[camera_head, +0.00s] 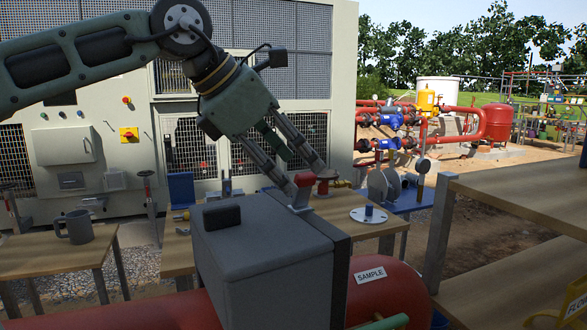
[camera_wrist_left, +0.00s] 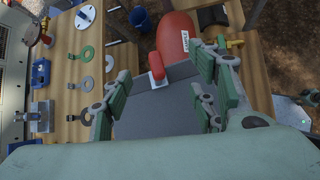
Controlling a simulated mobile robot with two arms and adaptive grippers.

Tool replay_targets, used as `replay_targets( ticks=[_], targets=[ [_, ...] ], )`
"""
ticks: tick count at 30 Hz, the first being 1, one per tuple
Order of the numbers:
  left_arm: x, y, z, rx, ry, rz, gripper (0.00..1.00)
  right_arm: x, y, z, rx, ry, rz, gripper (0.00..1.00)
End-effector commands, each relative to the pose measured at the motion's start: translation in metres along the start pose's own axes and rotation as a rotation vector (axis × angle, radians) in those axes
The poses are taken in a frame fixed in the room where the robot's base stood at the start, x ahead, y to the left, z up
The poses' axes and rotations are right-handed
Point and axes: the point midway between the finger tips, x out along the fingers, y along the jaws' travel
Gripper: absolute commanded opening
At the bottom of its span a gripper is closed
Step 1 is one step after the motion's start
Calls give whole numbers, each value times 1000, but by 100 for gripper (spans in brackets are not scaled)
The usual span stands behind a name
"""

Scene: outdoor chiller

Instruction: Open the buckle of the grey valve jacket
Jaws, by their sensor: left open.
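The grey valve jacket (camera_head: 268,245) is a boxy cover around a red pipe (camera_head: 388,292), with a dark block on top and a dark band along its right side. Its red buckle (camera_head: 304,182) stands up from a light base at the jacket's far top edge. My left gripper (camera_head: 311,178) is open above that edge, fingers pointing down. In the left wrist view, the buckle (camera_wrist_left: 155,66) shows in the gap between the spread fingers, and the jacket (camera_wrist_left: 155,118) fills the space beneath. I cannot tell whether a finger touches the buckle. I cannot make out my right gripper.
Behind the jacket, a wooden table (camera_head: 345,227) carries a white flanged disc (camera_head: 368,215) and blue fixtures. A grey mug (camera_head: 75,227) stands on the left table. Wooden shelves (camera_head: 530,190) border the right. The large chiller (camera_head: 85,155) stands behind.

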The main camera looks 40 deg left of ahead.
Motion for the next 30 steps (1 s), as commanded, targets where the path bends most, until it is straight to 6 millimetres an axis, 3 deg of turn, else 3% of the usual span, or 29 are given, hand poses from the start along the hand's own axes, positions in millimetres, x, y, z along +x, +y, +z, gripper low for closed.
replay_targets(
  ticks=[7, 23, 30],
  targets=[
    [-29, 0, 1, 0, -2, 0, 54, -14, 2, -1, -3, 0, 1, 40],
    [-40, 0, 1, -1, -2, 1, 54, -15, -10, 0, -3, 0, -13, 40],
    [-83, 1, 1, -1, -4, 3, 54, -15, -8, 0, -3, 0, -10, 40]
  ],
)
